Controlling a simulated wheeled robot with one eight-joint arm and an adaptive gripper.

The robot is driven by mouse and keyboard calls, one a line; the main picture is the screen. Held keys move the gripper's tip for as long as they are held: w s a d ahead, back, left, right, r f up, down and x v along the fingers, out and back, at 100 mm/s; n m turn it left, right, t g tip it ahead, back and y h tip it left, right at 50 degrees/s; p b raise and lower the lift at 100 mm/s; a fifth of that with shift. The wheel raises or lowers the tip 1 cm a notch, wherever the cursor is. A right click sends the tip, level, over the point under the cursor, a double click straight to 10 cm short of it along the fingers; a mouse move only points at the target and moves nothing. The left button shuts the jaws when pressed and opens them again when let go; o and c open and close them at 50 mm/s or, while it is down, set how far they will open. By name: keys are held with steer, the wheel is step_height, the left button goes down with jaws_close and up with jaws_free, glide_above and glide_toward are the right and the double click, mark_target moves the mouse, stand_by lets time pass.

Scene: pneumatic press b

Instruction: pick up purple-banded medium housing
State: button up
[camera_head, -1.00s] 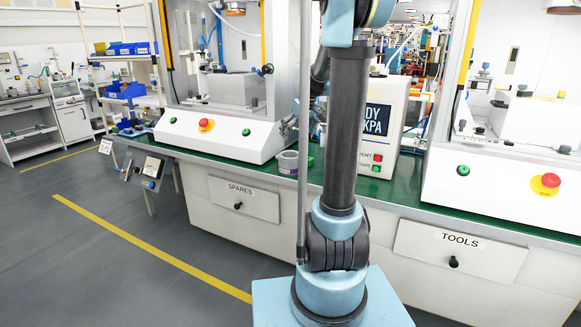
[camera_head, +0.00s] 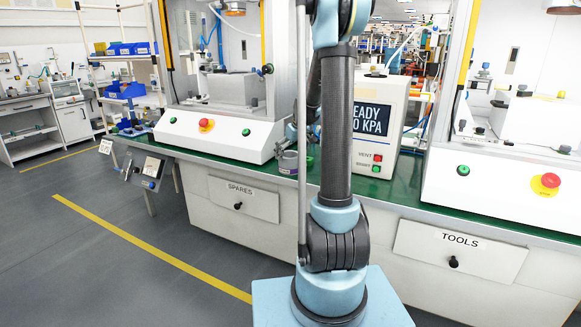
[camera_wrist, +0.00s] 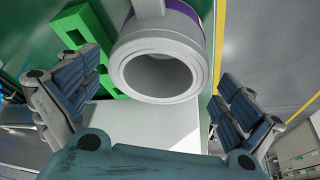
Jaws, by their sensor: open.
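The purple-banded housing (camera_head: 288,162) is a short grey cylinder on the green bench top, left of my arm column in the head view. In the wrist view the housing (camera_wrist: 155,62) shows its round open end toward the camera, with a purple band along its far right side. My gripper (camera_wrist: 157,58) is open, with one finger to the left of the housing and one to the right. I see gaps on both sides, and nothing is gripped. In the head view my gripper is small and partly hidden just above the housing.
A green block with openings (camera_wrist: 88,42) lies close beside the housing, near the left finger. A white press base (camera_head: 215,134) stands left of the housing. A white box with a pressure display (camera_head: 371,120) stands to the right. The bench's front edge is close.

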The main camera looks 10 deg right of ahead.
steer(key=shift+x, duration=2.9)
steer(key=c, duration=1.4)
steer(key=shift+r, duration=0.1)
steer(key=shift+c, duration=0.2)
